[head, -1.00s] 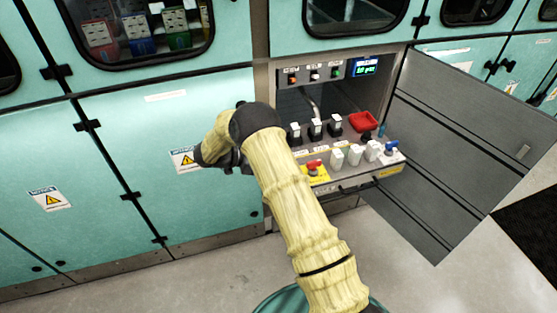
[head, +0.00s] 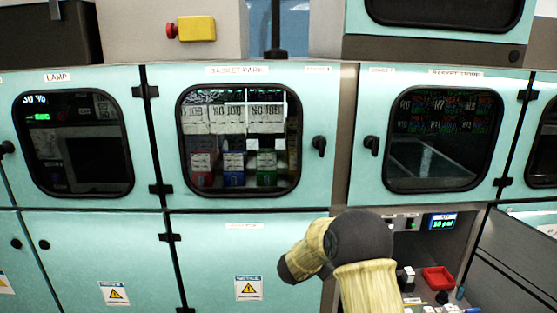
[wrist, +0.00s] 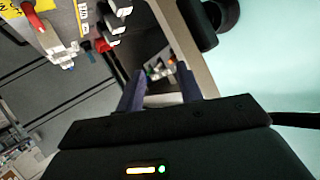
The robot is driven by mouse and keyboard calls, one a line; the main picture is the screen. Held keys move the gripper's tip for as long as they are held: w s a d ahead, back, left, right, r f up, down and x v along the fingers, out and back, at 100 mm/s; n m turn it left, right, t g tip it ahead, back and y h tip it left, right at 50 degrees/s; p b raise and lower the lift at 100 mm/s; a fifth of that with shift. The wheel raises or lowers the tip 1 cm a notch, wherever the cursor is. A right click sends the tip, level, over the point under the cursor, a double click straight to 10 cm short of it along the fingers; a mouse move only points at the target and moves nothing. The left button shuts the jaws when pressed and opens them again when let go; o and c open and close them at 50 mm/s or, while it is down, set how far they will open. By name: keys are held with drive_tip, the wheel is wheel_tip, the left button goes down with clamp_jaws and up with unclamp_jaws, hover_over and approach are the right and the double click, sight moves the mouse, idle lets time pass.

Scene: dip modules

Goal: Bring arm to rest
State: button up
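My arm, in a pale yellow cover with dark joints, rises from the bottom edge of the head view, right of centre. It bends left in front of the lower teal cabinet doors (head: 205,260). My gripper's fingers do not show in the head view. In the wrist view my gripper (wrist: 161,80) has two dark fingers apart, with a gap between them and nothing held. Its fingers stand clear of the surfaces around them, as far as I can see.
Windowed cabinets (head: 238,135) line the wall. A red emergency button (head: 172,31) sits above.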

drive_tip(key=s+a+r+n+y+p, duration=0.4)
drive_tip(key=s+r+n+y, duration=0.4)
drive_tip(key=s+r, duration=0.15)
drive_tip(key=s+d+n+g+p, duration=0.1)
drive_tip(key=s+n+g, duration=0.1)
drive_tip(key=s, duration=1)
drive_tip(key=s+d+n+g+p, duration=0.2)
drive_tip(key=s+g, duration=0.3)
drive_tip(key=s, duration=0.8)
drive_tip(key=shift+d+y, duration=0.25)
drive_tip(key=shift+y, duration=0.15)
drive_tip(key=shift+w, duration=0.1)
